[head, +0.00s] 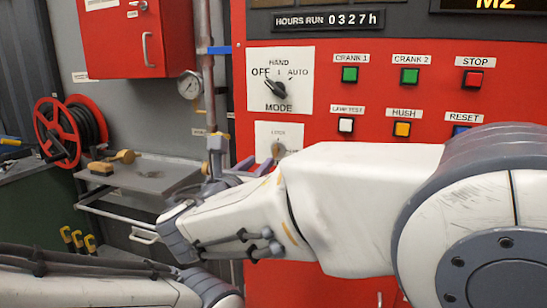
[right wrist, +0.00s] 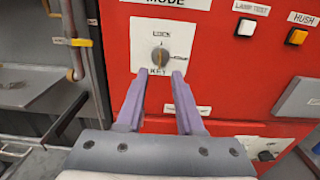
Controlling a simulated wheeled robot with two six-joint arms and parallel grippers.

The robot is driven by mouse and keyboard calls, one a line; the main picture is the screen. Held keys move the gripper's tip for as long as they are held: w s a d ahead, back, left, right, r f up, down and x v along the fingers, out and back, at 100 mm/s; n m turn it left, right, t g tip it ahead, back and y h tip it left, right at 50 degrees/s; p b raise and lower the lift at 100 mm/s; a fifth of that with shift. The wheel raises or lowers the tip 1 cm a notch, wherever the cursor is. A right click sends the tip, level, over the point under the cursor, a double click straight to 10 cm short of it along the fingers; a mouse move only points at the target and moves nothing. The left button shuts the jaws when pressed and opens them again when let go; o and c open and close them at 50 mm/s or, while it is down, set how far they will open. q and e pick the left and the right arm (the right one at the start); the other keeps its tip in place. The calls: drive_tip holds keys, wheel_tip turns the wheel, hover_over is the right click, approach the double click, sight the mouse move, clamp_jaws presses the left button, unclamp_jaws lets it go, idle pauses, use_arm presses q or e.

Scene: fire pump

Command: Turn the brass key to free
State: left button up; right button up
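The brass key (right wrist: 159,56) sits in a round lock on a white plate (right wrist: 145,36) on the red panel. Its bow looks about upright, in line with the LOCK mark above it; the word at its right is too blurred to read. In the head view the key (head: 278,149) shows just above my right arm, and the lower plate is hidden. My right gripper (right wrist: 161,74) is open, with its two purple fingers just below the key, one towards each side, and nothing between them. My left arm shows at the bottom left of the head view, but its gripper does not.
The mode knob (head: 277,88) is above the key plate. Push buttons, including the white lamp test one (head: 345,125), are to the right. A vertical pipe (head: 208,60) with a gauge (head: 190,85) and a grey shelf (head: 150,172) stand left of the panel.

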sight(274, 149)
drive_tip(key=p+x, duration=0.1)
drive_tip(key=x, duration=0.9)
clamp_jaws()
